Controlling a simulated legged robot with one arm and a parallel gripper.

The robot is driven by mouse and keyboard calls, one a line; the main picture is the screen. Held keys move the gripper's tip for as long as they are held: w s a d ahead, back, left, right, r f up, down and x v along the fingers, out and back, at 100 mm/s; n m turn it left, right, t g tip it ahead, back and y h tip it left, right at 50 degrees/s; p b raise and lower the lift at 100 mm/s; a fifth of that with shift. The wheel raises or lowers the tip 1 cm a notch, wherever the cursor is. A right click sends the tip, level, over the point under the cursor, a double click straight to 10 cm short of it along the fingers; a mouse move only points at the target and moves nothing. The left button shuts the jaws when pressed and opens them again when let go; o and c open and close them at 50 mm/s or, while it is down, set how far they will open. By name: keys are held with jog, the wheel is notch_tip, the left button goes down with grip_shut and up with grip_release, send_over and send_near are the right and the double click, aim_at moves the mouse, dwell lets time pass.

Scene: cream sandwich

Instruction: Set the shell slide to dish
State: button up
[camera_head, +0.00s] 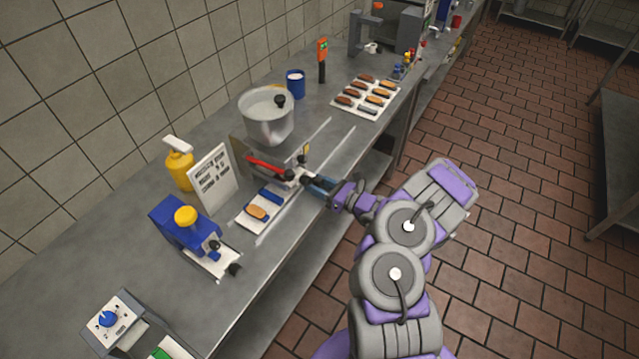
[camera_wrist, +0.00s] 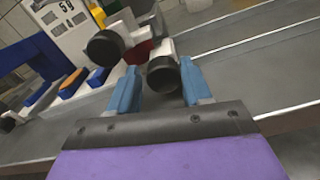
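A white slide mechanism with a red part (camera_head: 265,166) stands on the counter, low in front of the pot. I take it to be the shell slide, but I cannot read any position label on it. In the wrist view a round black knob (camera_wrist: 163,76) on a white stem sits between the blue fingertips of my gripper (camera_wrist: 160,85). A second black knob (camera_wrist: 105,47) is to its left. My gripper (camera_head: 312,182) reaches in from the right, its fingers apart. I cannot tell whether they touch the knob. No dish is clearly identifiable.
A metal pot (camera_head: 268,120) stands behind. A white tray (camera_head: 262,222) with a brown shell and blue blocks lies left. A sign (camera_head: 213,178), yellow bottle (camera_head: 179,168) and blue machine (camera_head: 180,230) stand further left. A tray of several pastries (camera_head: 345,110) lies right. The front counter edge is close.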

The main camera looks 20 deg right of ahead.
jog(key=shift+o, duration=0.7)
jog(key=shift+s+d, duration=0.1)
jog(key=shift+d, duration=0.1)
jog(key=p+v, duration=0.3)
jog(key=v, duration=1.3)
jog(key=shift+s+d+p, duration=0.25)
jog(key=shift+s+p, duration=0.1)
jog(key=shift+p, duration=0.05)
